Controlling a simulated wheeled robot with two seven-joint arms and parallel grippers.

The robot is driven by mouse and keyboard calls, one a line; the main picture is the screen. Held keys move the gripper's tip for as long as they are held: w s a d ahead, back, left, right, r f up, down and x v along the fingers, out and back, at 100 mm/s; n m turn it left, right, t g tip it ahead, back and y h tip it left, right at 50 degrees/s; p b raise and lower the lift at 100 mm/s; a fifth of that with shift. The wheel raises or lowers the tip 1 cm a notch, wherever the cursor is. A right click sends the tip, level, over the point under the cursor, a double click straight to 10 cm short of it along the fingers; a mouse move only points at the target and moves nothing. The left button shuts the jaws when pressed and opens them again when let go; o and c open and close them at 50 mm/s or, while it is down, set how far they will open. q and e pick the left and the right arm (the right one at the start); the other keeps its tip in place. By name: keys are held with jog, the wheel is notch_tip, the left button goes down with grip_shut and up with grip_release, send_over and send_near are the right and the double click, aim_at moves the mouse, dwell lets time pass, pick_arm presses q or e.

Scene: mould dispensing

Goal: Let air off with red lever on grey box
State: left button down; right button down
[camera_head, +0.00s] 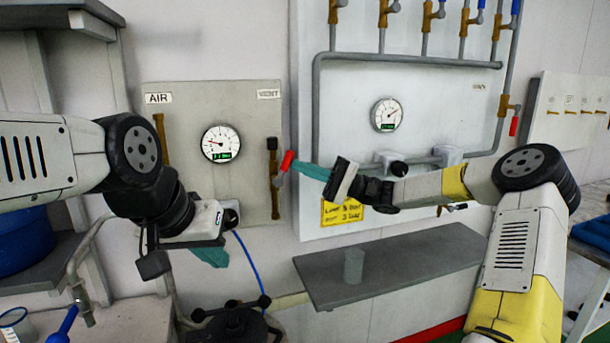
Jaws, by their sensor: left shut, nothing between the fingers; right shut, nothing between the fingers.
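The grey box (188,100) is on the wall, with AIR and VENT labels and a round dial gauge (221,143) with a green display. The red lever (287,162) sticks out at its right edge, below the VENT label, tilted up to the right from a brass valve (273,170). My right gripper (298,166) comes in from the right with teal fingers shut and empty. Its tips are right beside the red lever; I cannot tell whether they touch. My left gripper (215,257) hangs below the box, teal fingers shut and empty, pointing down.
A larger panel (345,100) with pipes, a second gauge (386,114) and blue-handled valves is to the right. Another red handle (514,126) hangs there. A grey shelf (420,250) below holds a grey cup (354,266). A blue hose (250,262) runs below the box.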

jog(key=shift+s+a+r+n+h, duration=0.1)
jog(key=shift+a+r+n+h, duration=0.2)
jog(key=shift+h, duration=0.5)
jog(key=shift+s+a+r+n+h, duration=0.15)
jog(key=shift+a+r+h, duration=0.25)
jog(key=shift+h, duration=0.4)
jog(key=shift+s+a+r+n+h, duration=0.15)
jog(key=shift+a+r+h, duration=0.2)
jog(key=shift+h, duration=0.45)
